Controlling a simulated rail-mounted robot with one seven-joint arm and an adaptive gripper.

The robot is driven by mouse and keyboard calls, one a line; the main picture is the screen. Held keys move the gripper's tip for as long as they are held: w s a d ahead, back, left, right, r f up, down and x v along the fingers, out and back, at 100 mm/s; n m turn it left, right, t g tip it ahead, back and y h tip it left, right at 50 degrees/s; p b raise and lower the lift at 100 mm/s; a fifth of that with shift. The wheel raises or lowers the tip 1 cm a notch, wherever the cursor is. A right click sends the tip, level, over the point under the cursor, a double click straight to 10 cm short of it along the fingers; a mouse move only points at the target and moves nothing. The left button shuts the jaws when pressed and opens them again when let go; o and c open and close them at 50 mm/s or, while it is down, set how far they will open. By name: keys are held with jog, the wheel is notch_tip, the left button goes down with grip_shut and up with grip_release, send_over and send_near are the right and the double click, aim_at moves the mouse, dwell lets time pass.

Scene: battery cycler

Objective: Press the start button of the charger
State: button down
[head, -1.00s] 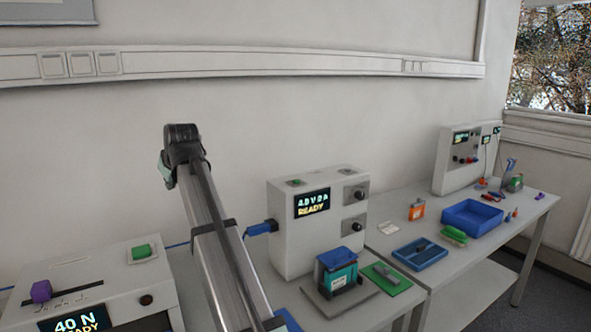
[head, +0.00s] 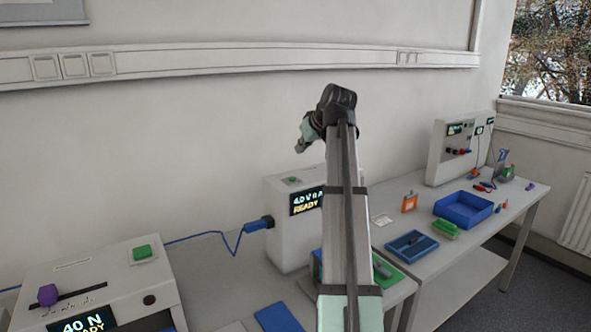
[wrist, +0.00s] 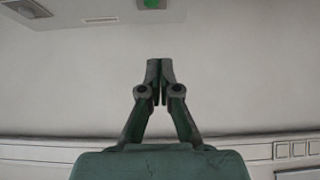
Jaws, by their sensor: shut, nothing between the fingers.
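The charger is a white box (head: 283,248) on the table, with a lit display (head: 306,201) whose readable text includes READY. A green button (head: 292,181) sits on a grey plate on its top; it also shows at the top edge of the wrist view (wrist: 152,3). My gripper (head: 301,147) is above the charger's top, apart from it. In the wrist view its fingers (wrist: 160,66) are shut together with nothing between them. My arm hides the charger's right front and most of the battery holder before it.
A blue plug (head: 260,224) with a cable is in the charger's left side. Another machine with a 40 N display (head: 84,322) stands at the left. A blue tray (head: 463,208) and several small items lie on the right table.

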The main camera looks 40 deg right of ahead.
jog(key=shift+s+d+r, duration=0.2)
jog(key=shift+s+d, duration=0.35)
jog(key=shift+s, duration=0.05)
jog(key=p, duration=0.4)
send_over(295, 182)
notch_tip(295, 182, down, 7)
jog(key=shift+w+a+f, duration=0.1)
jog(key=shift+a, duration=0.05)
jog(key=shift+s+f+p, duration=0.2)
jog(key=shift+f+p, duration=0.2)
jog(key=shift+f, duration=1.5)
jog(key=shift+f, duration=0.15)
